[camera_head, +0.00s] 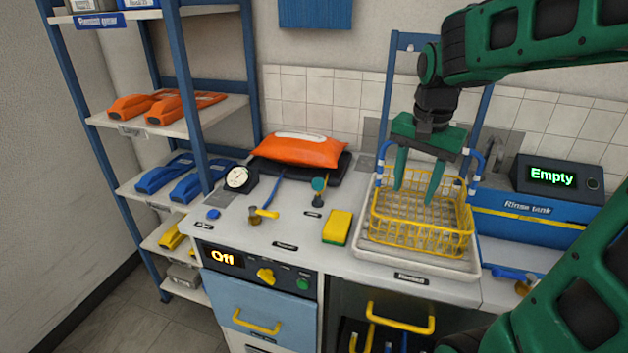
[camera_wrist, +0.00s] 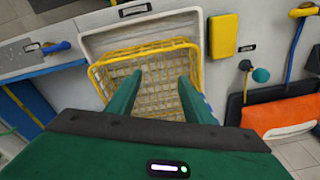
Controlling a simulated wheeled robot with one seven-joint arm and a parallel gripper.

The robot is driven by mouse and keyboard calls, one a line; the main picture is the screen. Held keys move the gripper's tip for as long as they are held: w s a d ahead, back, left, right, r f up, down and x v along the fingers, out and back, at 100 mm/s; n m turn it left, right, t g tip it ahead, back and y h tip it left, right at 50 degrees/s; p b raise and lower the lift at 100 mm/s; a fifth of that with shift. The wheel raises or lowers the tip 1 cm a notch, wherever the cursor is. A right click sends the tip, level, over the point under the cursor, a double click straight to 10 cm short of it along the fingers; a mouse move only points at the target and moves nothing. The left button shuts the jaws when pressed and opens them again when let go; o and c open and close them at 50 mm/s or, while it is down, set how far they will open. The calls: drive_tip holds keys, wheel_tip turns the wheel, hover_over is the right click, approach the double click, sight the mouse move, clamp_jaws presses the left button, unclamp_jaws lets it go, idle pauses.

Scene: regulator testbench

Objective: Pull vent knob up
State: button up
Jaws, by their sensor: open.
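My green gripper (camera_head: 415,194) is open and empty, pointing down over the yellow wire basket (camera_head: 455,248). In the wrist view its fingers (camera_wrist: 160,80) show in front of the same basket (camera_wrist: 112,90). Which part is the vent knob I cannot tell, as the small labels are unreadable. A teal round knob (camera_head: 319,185) stands on the counter left of the basket, and it also shows in the wrist view (camera_wrist: 261,75). A small blue knob (camera_head: 213,214) sits at the counter's left end. My gripper is apart from both.
A yellow sponge (camera_head: 337,227) lies between the teal knob and the basket. A yellow-handled valve (camera_head: 262,215), a gauge (camera_head: 238,178) and an orange bag (camera_head: 300,151) are on the left of the counter. The blue rinse tank (camera_head: 530,212) stands at right.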

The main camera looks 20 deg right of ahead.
drive_tip(key=w+a+r+m, duration=0.2)
drive_tip(key=w+a, duration=0.4)
drive_tip(key=w, duration=0.4)
drive_tip(key=m+t+y, duration=0.1)
drive_tip(key=m, duration=0.2)
approach(319, 179)
drive_tip(key=f, duration=0.3)
drive_tip(key=w+f, duration=0.1)
drive_tip(key=f, duration=0.5)
drive_tip(key=shift+w+a+f, duration=0.2)
drive_tip(key=shift+w+f, duration=0.1)
